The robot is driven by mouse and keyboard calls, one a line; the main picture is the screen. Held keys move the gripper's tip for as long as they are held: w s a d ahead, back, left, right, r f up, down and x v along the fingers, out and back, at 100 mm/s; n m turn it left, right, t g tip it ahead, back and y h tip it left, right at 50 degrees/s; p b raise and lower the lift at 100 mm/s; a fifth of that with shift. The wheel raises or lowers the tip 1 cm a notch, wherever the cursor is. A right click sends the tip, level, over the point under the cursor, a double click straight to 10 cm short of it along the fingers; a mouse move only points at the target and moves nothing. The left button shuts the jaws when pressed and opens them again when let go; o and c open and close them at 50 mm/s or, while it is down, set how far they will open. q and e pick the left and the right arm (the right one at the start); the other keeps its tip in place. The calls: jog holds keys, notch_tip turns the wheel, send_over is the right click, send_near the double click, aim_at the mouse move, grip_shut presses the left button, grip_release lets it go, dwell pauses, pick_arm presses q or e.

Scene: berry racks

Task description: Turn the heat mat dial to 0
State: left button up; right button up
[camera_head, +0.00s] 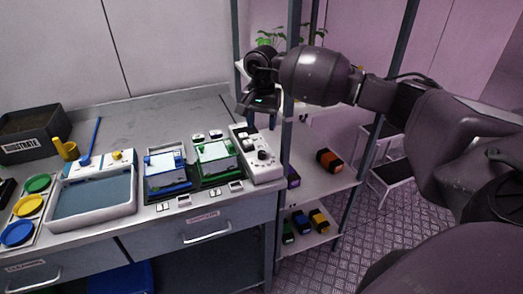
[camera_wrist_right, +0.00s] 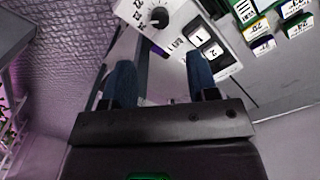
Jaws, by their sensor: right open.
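A white control box (camera_head: 267,173) stands at the right end of the bench and carries several dark knobs and switches. In the right wrist view the box (camera_wrist_right: 180,45) shows a black dial (camera_wrist_right: 160,17) with a ring of numbers around it. Two white buttons marked 1 (camera_wrist_right: 197,34) and 2 (camera_wrist_right: 212,51) sit beside the dial. Its setting is too small to read. I cannot tell for sure that this is the heat mat dial. My right gripper (camera_head: 259,107) is open and empty above the box; its fingers (camera_wrist_right: 160,82) show apart, not touching the dial. My left gripper is not in view.
Blue (camera_head: 167,171) and green (camera_head: 216,163) framed trays stand left of the box, then a water basin (camera_head: 95,217). A metal rack post (camera_head: 285,130) rises close to the box's right side. Rack shelves (camera_head: 325,180) hold several coloured blocks.

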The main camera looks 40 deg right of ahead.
aim_at(262, 153)
notch_tip(262, 153, down, 10)
jog(key=shift+f, duration=0.2)
dwell(0.4)
jog(key=c, duration=0.9)
